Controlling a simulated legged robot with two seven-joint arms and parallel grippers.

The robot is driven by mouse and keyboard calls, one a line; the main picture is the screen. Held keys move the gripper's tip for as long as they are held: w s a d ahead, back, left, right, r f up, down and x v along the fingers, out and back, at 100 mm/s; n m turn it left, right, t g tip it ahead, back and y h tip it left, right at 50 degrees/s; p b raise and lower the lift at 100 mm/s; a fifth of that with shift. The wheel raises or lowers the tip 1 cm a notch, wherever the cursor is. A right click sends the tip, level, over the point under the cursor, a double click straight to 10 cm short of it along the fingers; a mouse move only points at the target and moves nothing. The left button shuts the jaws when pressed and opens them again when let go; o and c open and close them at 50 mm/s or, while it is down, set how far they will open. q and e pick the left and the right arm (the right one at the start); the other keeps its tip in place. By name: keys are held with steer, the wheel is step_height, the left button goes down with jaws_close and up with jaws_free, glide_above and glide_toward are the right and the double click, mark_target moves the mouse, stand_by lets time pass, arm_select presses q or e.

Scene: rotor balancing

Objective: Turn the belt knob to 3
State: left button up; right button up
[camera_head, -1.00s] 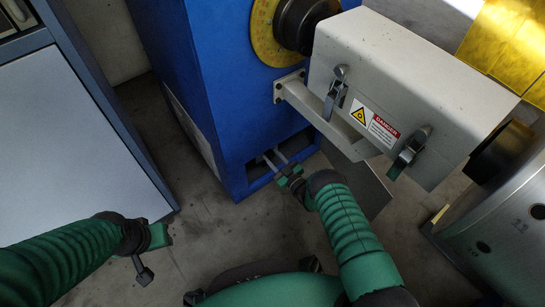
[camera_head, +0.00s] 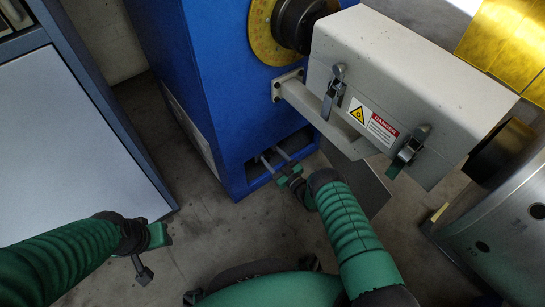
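I cannot make out a knob marked as the belt knob in the head camera view. Part of a dark control panel (camera_head: 14,16) shows at the top left corner, cut off by the picture edge. My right gripper (camera_head: 275,158) is in front of the low opening in the blue machine stand. Its two thin fingers are apart with nothing seen between them. My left gripper (camera_head: 143,272) hangs over the floor right of the grey cabinet, apart from it. It is seen nearly end-on, so its opening is unclear.
The grey cabinet (camera_head: 75,130) fills the left side. The blue stand (camera_head: 215,90) carries a yellow dial ring (camera_head: 262,35) around a black spindle. A grey box (camera_head: 400,75) with latches and a danger label juts out right. Bare floor (camera_head: 205,225) lies between cabinet and stand.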

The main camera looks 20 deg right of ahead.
steer(key=shift+s+r, duration=0.1)
steer(key=p+v, duration=0.5)
steer(key=v, duration=0.6)
steer(key=shift+s+p, duration=0.3)
steer(key=shift+s, duration=0.1)
steer(key=shift+d, duration=0.1)
